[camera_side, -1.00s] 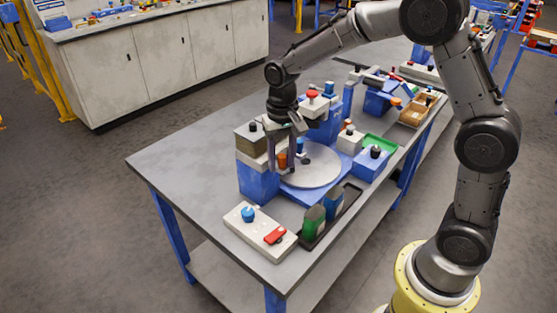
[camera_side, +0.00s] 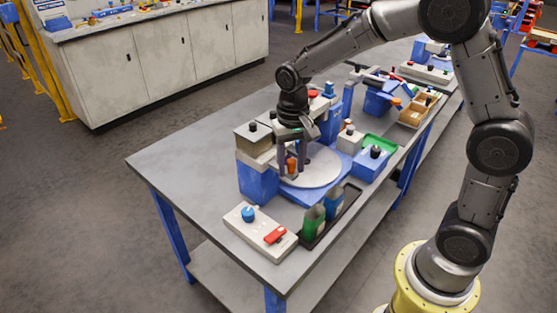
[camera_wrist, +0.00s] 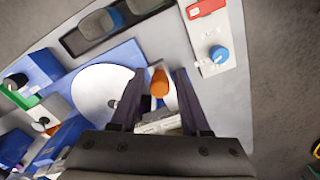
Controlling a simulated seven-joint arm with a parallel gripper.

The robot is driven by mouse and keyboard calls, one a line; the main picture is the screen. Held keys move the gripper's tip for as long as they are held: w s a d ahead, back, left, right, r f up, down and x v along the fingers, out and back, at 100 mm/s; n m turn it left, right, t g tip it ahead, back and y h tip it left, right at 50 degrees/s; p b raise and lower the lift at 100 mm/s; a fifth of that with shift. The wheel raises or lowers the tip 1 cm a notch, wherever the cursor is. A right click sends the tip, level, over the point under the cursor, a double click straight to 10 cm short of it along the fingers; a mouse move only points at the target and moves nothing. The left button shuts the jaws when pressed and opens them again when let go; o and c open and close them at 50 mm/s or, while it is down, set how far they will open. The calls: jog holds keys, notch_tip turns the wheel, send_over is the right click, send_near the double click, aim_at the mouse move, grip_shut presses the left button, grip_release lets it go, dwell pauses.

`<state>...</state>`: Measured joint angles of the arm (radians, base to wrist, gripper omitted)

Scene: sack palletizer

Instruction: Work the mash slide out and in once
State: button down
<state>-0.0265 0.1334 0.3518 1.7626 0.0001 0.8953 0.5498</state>
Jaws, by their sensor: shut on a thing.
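The orange knob (camera_side: 291,164) of the mash slide stands beside the round white plate, in front of the blue and cream box (camera_side: 258,180) with the brownish top. My gripper (camera_side: 289,172) points down and is shut on this knob. In the wrist view the orange knob (camera_wrist: 159,84) sits between the two dark fingers of my gripper (camera_wrist: 158,92). The slide's own body is mostly hidden by the fingers and wrist, so I cannot tell exactly how far out it is.
The round white plate (camera_side: 320,168) on a blue base lies just right of my gripper. A dark tray (camera_side: 333,222) holds green and blue bottles. A cream panel (camera_side: 240,217) with a blue knob and red switch is at the front. The tabletop (camera_side: 185,160) at left is clear.

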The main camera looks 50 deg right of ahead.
jog(key=shift+w, duration=1.75)
jog(key=shift+r, duration=0.1)
jog(key=shift+c, duration=1.1)
grip_release()
jog(key=shift+r, duration=2.1)
jog(key=shift+r, duration=0.15)
jog(key=shift+r, duration=1.65)
